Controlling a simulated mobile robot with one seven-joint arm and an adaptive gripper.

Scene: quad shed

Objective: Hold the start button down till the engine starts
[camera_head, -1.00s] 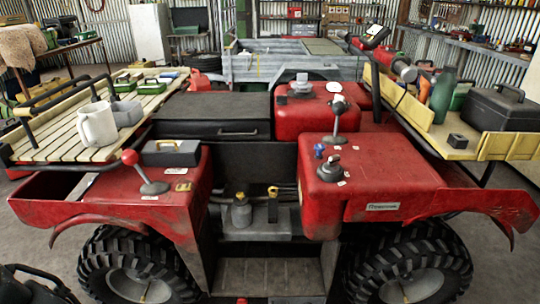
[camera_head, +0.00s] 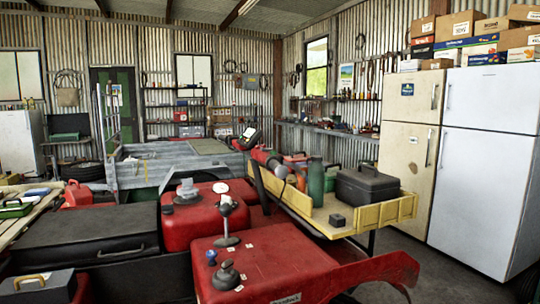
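The red quad body (camera_head: 262,255) fills the lower middle of the head view. On its near right panel stand a small blue knob (camera_head: 211,257), a dark round knob (camera_head: 226,276) and a lever with a pale ball top (camera_head: 227,206). Small pale labels lie beside them. Behind, a red tank-like part (camera_head: 204,226) carries a grey and black fitting (camera_head: 187,191). I cannot tell which of these, if any, is the start button. My gripper is not in view.
A yellow-edged rack (camera_head: 378,216) holds a black toolbox (camera_head: 367,186), green bottle (camera_head: 316,182) and small black box (camera_head: 337,221). Two fridges (camera_head: 405,150) (camera_head: 488,160) stand at right. A grey trailer (camera_head: 185,160) is behind. Some bare floor shows at lower right.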

